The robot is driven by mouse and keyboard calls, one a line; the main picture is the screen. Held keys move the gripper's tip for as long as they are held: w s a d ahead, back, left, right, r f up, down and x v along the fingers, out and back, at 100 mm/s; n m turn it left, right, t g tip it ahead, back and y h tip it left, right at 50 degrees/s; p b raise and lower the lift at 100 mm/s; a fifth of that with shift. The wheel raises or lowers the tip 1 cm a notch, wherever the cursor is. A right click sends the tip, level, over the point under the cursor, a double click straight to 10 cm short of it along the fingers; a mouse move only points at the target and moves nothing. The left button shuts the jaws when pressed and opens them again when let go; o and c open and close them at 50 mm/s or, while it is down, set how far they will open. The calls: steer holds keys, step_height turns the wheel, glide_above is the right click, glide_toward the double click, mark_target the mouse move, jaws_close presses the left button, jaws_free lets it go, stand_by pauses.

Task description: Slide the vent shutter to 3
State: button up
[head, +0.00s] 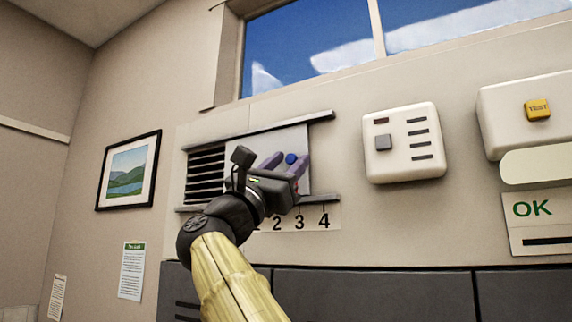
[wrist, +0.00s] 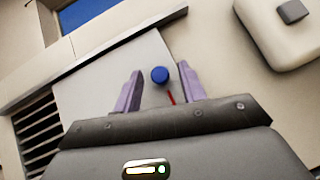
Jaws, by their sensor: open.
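The vent shutter is a flat pale plate (head: 300,138) between two horizontal rails, also in the wrist view (wrist: 108,78). Its round blue knob (head: 291,158) sits between the open fingers of my gripper (head: 287,161). In the wrist view the knob (wrist: 159,75) shows between the purple fingertips (wrist: 160,72), with a gap on each side. A red mark (wrist: 171,98) shows below the knob. The number scale (head: 299,222) under the lower rail shows 2, 3 and 4; my gripper partly covers the 1. In the head view my gripper hides where the red mark falls on the scale.
Dark vent slats (head: 205,175) are exposed left of the plate. A white switch box (head: 402,143) is on the wall to the right, with a yellow TEST button (head: 537,108) beyond it. Dark cabinets (head: 380,292) are below and a window (head: 310,50) above.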

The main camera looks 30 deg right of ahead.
steer(key=shift+a+f+b, duration=0.25)
steer(key=shift+f+b, duration=0.15)
steer(key=shift+f, duration=0.05)
steer(key=b+v, duration=1)
steer(key=v, duration=0.6)
steer(key=shift+s+a, duration=0.15)
steer(key=shift+a, duration=0.05)
steer(key=shift+f, duration=0.1)
